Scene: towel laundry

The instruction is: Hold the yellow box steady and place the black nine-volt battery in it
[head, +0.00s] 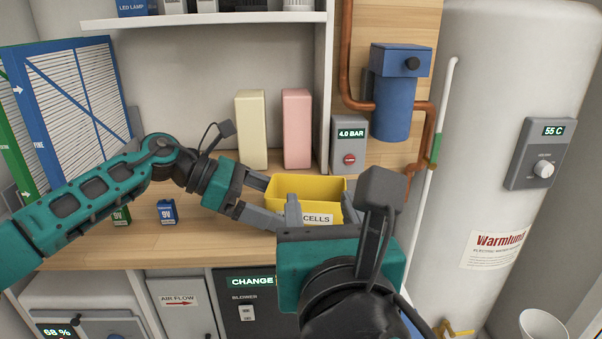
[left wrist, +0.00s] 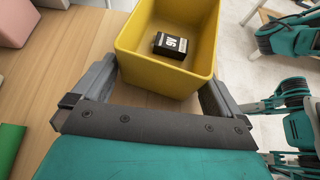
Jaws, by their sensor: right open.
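The yellow box (head: 306,188) stands on the wooden bench with a "CELLS" label on its front. My left gripper (head: 262,202) reaches it from the left, with one finger against each of two opposite outer walls. The left wrist view shows the box (left wrist: 135,35) between these fingers. The black nine-volt battery (left wrist: 171,45) lies on the floor of the box, clear of its walls; the head view hides it. My right gripper (head: 328,215) is open in front of the box and partly covers its front.
A green 9V battery (head: 121,215) and a blue 9V battery (head: 167,211) stand on the bench (head: 75,247) to the left. Cream (head: 251,130) and pink (head: 297,128) blocks stand behind the box. A gauge (head: 349,145) and copper pipes (head: 430,140) are to the right.

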